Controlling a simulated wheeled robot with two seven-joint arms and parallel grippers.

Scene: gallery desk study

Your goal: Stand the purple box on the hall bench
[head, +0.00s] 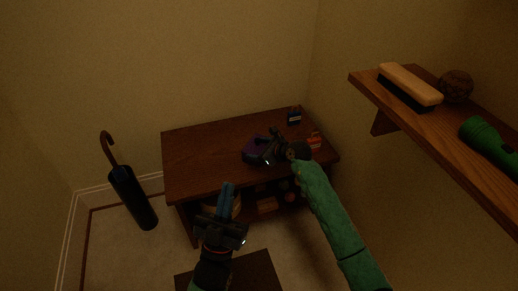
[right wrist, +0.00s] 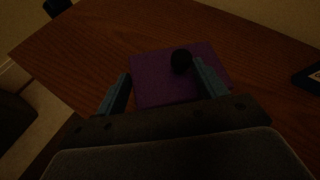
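The purple box (head: 256,149) is on the top of the wooden hall bench (head: 200,152), left of my right gripper. In the right wrist view the purple box (right wrist: 160,80) appears as a broad flat face with a dark round spot on it. My right gripper (head: 272,147) is over the box; its fingers (right wrist: 162,68) are spread apart, the right one overlapping the box in view. Contact cannot be told. My left gripper (head: 227,185) is in front of the bench, pointing up in the picture, its fingers close together with nothing visible between them.
A small dark box (head: 294,117) and an orange-red item (head: 315,141) are on the bench's right side. Several items are on its lower shelf. A wall shelf (head: 433,119) at right holds a brush (head: 410,84), ball (head: 456,87) and green torch (head: 487,146).

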